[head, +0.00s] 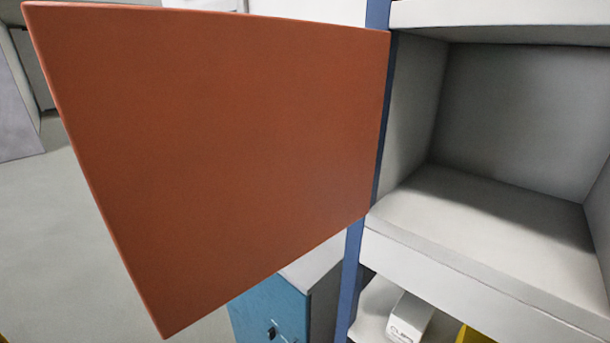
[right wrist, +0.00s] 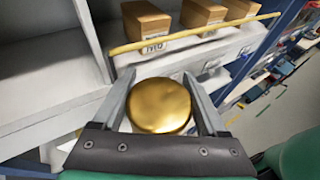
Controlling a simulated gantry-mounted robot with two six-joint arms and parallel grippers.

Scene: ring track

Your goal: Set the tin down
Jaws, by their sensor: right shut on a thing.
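A round gold tin (right wrist: 158,105) shows in the right wrist view, between the two grey fingers of my right gripper (right wrist: 155,92). The gripper is shut on it, with one finger at each side. The tin is in front of a pale shelf edge; I cannot tell whether it touches anything beneath. Neither the tin nor my grippers show in the head view.
In the head view, an orange-brown door (head: 215,140) stands open left of an empty pale compartment (head: 500,215). A white box (head: 408,318) is on the shelf below, and a blue cabinet (head: 270,308) stands behind. Cardboard boxes (right wrist: 203,14) sit behind a yellow rail (right wrist: 190,34).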

